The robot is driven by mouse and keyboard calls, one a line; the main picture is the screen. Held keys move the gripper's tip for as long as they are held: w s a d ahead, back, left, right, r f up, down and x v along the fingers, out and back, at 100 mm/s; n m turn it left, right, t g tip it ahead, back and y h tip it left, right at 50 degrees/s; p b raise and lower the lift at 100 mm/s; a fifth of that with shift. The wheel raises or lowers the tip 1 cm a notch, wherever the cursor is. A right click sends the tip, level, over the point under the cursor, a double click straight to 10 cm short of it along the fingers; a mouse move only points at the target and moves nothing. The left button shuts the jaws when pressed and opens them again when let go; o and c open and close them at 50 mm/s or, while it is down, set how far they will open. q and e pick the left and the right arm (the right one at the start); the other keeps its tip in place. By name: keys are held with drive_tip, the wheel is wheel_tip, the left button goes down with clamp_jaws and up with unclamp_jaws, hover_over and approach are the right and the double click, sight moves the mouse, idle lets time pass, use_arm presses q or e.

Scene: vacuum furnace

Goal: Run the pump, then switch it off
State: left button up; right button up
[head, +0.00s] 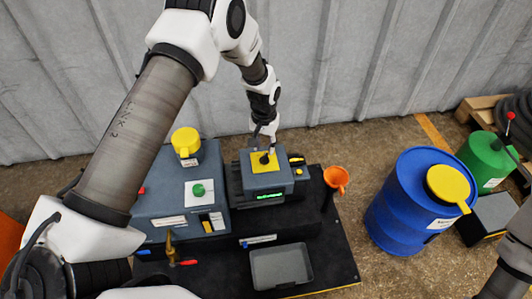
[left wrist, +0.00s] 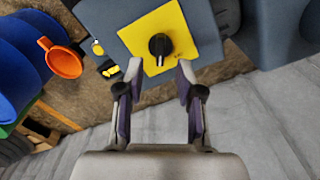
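A grey-blue box (head: 275,180) with a small lit green display (head: 270,196) has a yellow plate (head: 257,168) on its top. A black rotary knob (head: 265,159) sits on this plate. In the left wrist view the knob (left wrist: 160,45) has a pale pointer mark, and the yellow plate (left wrist: 185,30) surrounds it. My left gripper (head: 263,138) is above the far side of the box. In the left wrist view its two fingers (left wrist: 160,72) are apart, with nothing between the tips, close to the knob. My right gripper is not in view.
Left of the box is a larger unit (head: 150,200) with a yellow cap (head: 186,141) and green button (head: 198,190). A grey tray (head: 281,267) lies in front. An orange funnel (head: 336,177), blue drum (head: 400,210) and green canister (head: 484,155) stand to the right. A corrugated wall is behind.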

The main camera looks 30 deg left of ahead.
sight(264, 156)
use_arm(q)
wheel_tip(264, 156, down, 4)
drive_tip(key=shift+f+b, duration=0.2)
drive_tip(key=shift+b, duration=0.1)
clamp_jaws()
